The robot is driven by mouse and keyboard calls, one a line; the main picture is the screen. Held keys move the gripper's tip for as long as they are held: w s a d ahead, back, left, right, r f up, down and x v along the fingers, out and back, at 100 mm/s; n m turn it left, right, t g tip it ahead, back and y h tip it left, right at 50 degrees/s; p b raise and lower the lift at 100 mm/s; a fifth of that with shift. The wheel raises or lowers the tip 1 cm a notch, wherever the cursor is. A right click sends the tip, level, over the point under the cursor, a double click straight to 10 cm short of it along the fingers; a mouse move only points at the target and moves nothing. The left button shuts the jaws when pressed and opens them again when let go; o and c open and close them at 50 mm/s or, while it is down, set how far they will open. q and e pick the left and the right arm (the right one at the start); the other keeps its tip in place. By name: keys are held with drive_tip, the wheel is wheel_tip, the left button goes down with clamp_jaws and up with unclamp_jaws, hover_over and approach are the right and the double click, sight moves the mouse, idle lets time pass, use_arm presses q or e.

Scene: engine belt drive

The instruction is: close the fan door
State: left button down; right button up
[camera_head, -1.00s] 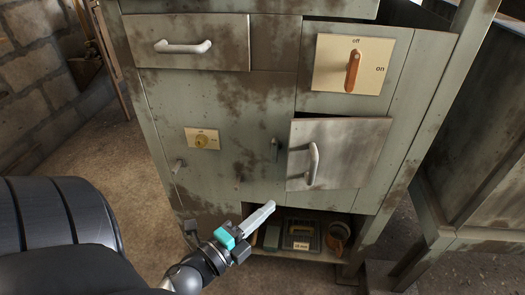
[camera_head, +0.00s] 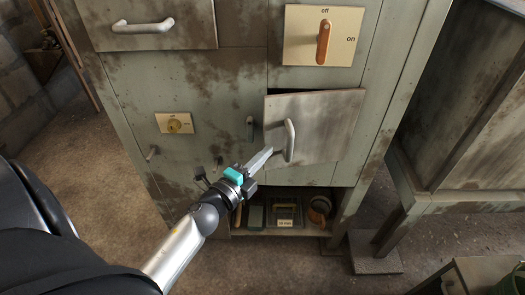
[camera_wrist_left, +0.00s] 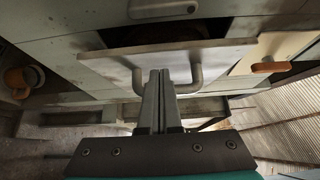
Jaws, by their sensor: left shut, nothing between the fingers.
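The fan door (camera_head: 335,125) is a worn grey metal panel on the cabinet front. It stands ajar, with a dark gap along its top edge. Its pale curved handle (camera_head: 290,140) is near its left edge. My left gripper (camera_head: 269,152) is shut and empty, its tips just left of the handle's lower part in the head view. In the left wrist view the shut fingers (camera_wrist_left: 165,75) lie across the middle of the handle (camera_wrist_left: 196,78), in front of the door (camera_wrist_left: 225,50). I cannot tell whether they touch. My right gripper is not in view.
Above the door is an off/on panel with an orange lever (camera_head: 323,42). An open shelf below holds boxes and a brown mug (camera_head: 320,210). Another cabinet (camera_head: 470,110) stands at the right.

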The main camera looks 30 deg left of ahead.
sight(265, 143)
use_arm(q)
drive_tip(key=shift+w+a, duration=0.5)
drive_tip(key=shift+w, duration=0.05)
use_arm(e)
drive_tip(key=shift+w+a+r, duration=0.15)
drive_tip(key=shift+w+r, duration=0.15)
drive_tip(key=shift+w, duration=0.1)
use_arm(q)
drive_tip(key=shift+a, duration=0.1)
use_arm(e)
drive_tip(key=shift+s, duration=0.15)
use_arm(q)
drive_tip(key=shift+w+a, duration=0.15)
drive_tip(key=shift+w, duration=0.05)
drive_tip(key=shift+w+a+f+m+h, duration=0.1)
drive_tip(key=shift+w+a+m+h, duration=0.45)
drive_tip(key=shift+h, duration=0.25)
drive_tip(key=shift+w+a+h+b, duration=0.3)
drive_tip(key=shift+a, duration=0.05)
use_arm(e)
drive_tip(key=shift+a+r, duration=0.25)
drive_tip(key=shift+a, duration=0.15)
